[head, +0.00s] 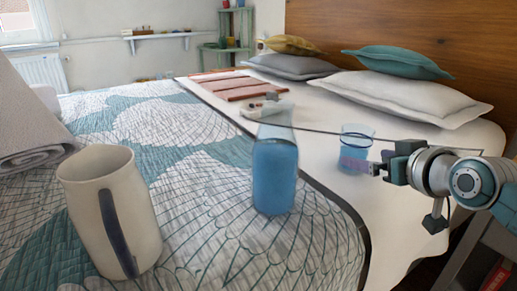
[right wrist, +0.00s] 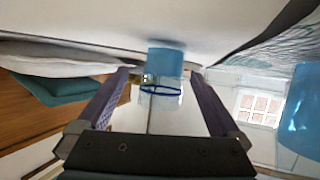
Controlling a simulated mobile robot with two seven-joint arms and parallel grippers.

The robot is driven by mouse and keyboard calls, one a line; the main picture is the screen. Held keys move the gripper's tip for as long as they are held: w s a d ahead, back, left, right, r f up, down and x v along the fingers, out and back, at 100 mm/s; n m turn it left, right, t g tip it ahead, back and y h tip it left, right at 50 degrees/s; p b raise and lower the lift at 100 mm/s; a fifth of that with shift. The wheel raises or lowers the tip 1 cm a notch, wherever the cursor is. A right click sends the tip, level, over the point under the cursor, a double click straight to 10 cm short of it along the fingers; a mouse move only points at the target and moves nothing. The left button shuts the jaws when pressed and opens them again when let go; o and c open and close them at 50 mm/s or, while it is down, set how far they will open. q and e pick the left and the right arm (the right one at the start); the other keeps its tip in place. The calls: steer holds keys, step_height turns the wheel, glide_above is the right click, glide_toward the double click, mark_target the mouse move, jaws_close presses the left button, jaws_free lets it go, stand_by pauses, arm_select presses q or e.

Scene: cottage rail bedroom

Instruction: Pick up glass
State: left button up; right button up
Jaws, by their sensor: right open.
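The glass (head: 357,138), a clear tumbler with blue liquid, stands upright on the white part of the bed. My right gripper (head: 358,165) is at its near right side, with a purple finger overlapping the glass in the head view. In the right wrist view the glass (right wrist: 165,62) appears inverted, its blue part between the tips of the two spread fingers (right wrist: 163,75) and its clear rim toward the palm. The gripper is open; whether a finger touches the glass cannot be told. My left gripper is out of view.
A bottle with blue liquid (head: 275,175) stands left of the glass; it also shows in the right wrist view (right wrist: 302,115). A white pitcher (head: 112,210) stands at front left on the patterned quilt (head: 195,240). Pillows (head: 400,97) lie behind the glass.

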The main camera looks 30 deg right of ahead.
mark_target(353, 154)
steer(key=b+x, duration=0.2)
steer(key=x, duration=0.1)
steer(key=b+x, duration=0.1)
steer(key=x, duration=0.1)
steer(key=shift+w+a+f, duration=0.1)
steer(key=shift+a+f, duration=0.2)
steer(key=shift+w+d+b, duration=0.15)
steer(key=shift+w+b, duration=0.2)
steer(key=shift+c, duration=1.4)
steer(key=c, duration=1.3)
steer(key=shift+r, duration=0.15)
